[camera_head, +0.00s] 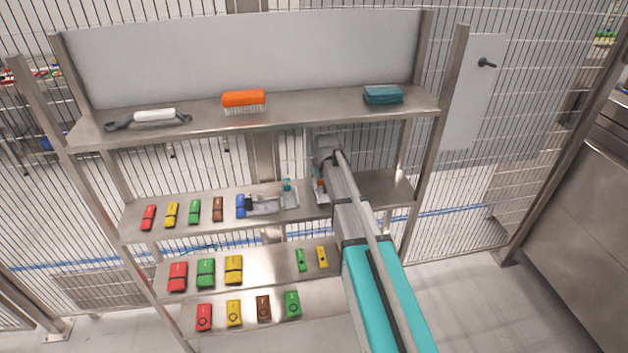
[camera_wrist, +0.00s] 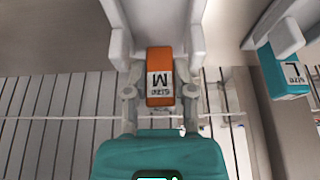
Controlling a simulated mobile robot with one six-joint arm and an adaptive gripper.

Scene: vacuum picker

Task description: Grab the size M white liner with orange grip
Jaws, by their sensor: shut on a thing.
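The size M white liner (camera_wrist: 115,22) fills the top middle of the wrist view. Its orange grip (camera_wrist: 160,57) carries a white label reading "size M", upside down in this picture. My gripper (camera_wrist: 160,97) is shut on the orange grip, with one grey finger on each side of it. In the head view my gripper (camera_head: 322,172) is at the right part of the middle shelf. A bit of the orange grip (camera_head: 320,185) shows there; my arm hides most of the liner.
A liner with a teal grip marked L (camera_wrist: 287,72) is close beside mine. It also shows on the middle shelf (camera_head: 288,185), near a blue-gripped piece (camera_head: 240,205). The upper shelf (camera_head: 310,104) is just above. A post (camera_head: 430,150) stands at right.

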